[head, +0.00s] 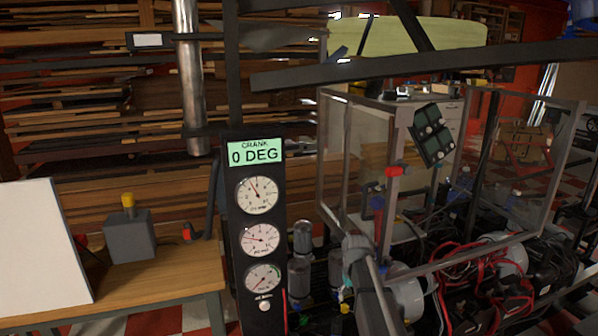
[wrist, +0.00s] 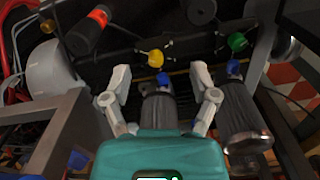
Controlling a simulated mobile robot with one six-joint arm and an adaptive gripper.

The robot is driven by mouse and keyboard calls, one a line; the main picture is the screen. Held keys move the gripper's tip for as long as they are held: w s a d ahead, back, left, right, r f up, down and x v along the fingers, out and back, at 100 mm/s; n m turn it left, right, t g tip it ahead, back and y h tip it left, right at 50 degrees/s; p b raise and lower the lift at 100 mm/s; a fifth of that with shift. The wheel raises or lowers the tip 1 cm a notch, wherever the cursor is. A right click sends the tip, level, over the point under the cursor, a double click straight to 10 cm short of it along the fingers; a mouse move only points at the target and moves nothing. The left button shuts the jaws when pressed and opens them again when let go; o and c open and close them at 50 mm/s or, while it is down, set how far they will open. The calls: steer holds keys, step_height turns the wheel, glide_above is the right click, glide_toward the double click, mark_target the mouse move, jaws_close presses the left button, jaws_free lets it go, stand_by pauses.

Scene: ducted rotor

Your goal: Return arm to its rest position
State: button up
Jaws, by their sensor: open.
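My gripper (wrist: 160,74) shows in the wrist view, with a teal body and two pale grey fingers spread apart. It is open, and I see nothing held in it. A dark ribbed cylinder (wrist: 160,108) with a blue knob (wrist: 162,78) shows between the fingers; I cannot tell whether they touch it. A yellow knob (wrist: 156,58) lies just beyond the fingertips, and a green knob (wrist: 237,41) is farther to the right. In the head view I cannot clearly pick out my gripper among the machine parts at the lower middle.
A gauge panel (head: 261,220) reads "CRANK 0 DEG". A clear-walled enclosure (head: 345,150) with metal edges stands right of it, above red cables (head: 460,270). A wooden bench (head: 170,272) at left carries a grey box (head: 130,237). Another cylinder (wrist: 240,115) stands right of my gripper.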

steer(key=s+m, duration=0.1)
steer(key=s, duration=2)
step_height(320, 180, up, 27)
steer(key=p, duration=2.7)
steer(key=shift+a, duration=0.25)
